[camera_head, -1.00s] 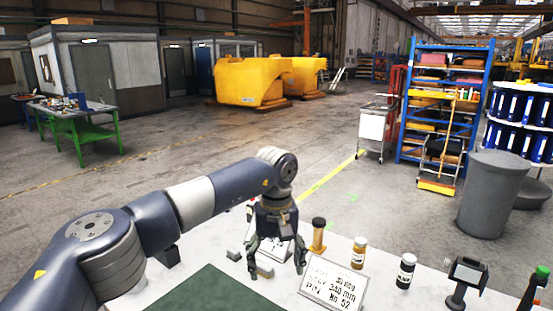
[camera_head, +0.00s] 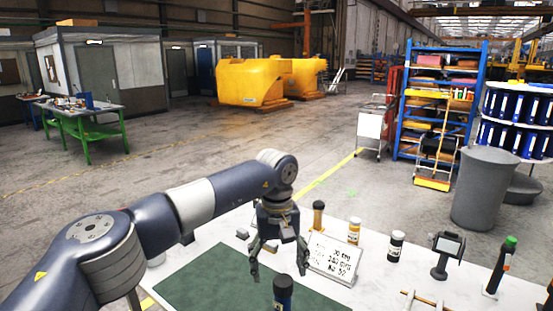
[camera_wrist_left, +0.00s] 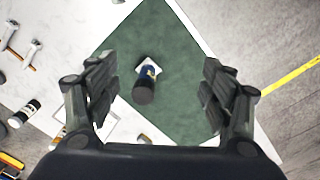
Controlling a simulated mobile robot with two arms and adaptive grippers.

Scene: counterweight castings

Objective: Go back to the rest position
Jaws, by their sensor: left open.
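My left gripper (camera_head: 279,262) hangs fingers down over the far part of the table, open. In the left wrist view its two fingers (camera_wrist_left: 160,95) are wide apart with nothing touching them. A dark blue bottle with a black cap (camera_head: 283,294) stands on the green mat (camera_head: 215,278), at the bottom edge of the head view. In the left wrist view the bottle (camera_wrist_left: 145,86) is seen from above on the mat, between the fingers in the picture but apart from them. My right gripper is not in view.
A lettered sign (camera_head: 334,257) stands right of the left gripper. Small bottles (camera_head: 396,246), a small dark display on a stand (camera_head: 446,254) and a green-capped marker (camera_head: 500,266) stand farther right on the white table (camera_head: 375,285). Hammers (camera_wrist_left: 27,54) show in the left wrist view.

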